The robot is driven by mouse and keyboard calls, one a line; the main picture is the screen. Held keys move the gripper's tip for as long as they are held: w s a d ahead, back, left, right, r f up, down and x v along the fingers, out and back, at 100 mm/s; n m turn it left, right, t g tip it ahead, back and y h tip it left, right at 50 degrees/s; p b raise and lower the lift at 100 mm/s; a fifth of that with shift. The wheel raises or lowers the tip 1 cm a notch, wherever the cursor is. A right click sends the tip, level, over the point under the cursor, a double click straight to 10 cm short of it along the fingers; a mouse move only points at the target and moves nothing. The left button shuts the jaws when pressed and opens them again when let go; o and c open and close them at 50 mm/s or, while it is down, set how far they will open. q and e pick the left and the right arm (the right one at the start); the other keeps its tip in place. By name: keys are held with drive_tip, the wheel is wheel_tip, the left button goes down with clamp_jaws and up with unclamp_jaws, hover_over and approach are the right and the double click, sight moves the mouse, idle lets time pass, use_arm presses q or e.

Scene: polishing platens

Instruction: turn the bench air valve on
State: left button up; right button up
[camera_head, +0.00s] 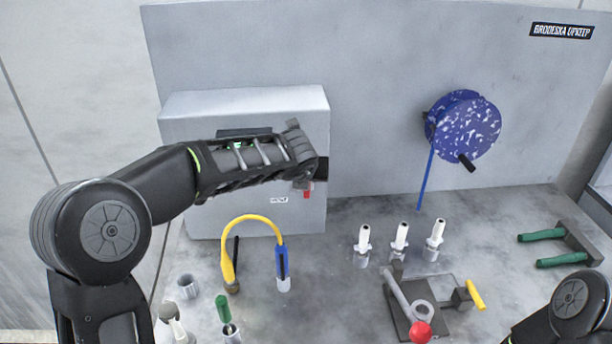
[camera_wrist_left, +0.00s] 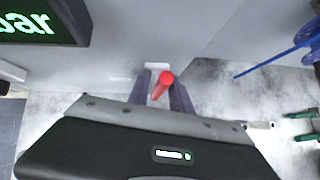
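The bench air valve shows as a small red handle (camera_head: 308,190) at the right front of the light grey box (camera_head: 245,115). In the left wrist view the red handle (camera_wrist_left: 165,80) points out between the two dark fingers of my left gripper (camera_wrist_left: 161,90). The fingers stand apart on either side of it, and grey shows between them and the handle. In the head view my left gripper (camera_head: 308,170) is at the box's right edge, and its fingers are mostly hidden. My right gripper is out of view; only part of my right arm shows at lower right.
A display with green "bar" lettering (camera_wrist_left: 40,20) is on the box. A yellow hose (camera_head: 255,220) arches over the bench below. Several white nozzles, a blue speckled reel (camera_head: 465,125) with a blue hose, and green-handled tools (camera_head: 560,235) are to the right.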

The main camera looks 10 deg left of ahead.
use_arm(q)
drive_tip(key=shift+o, duration=1)
drive_tip(key=shift+r, duration=0.1)
drive_tip(key=b+v, duration=0.1)
drive_tip(key=v, duration=0.6)
drive_tip(key=shift+s+r, duration=0.2)
drive_tip(key=shift+s, duration=0.1)
drive_tip(key=shift+d, duration=0.1)
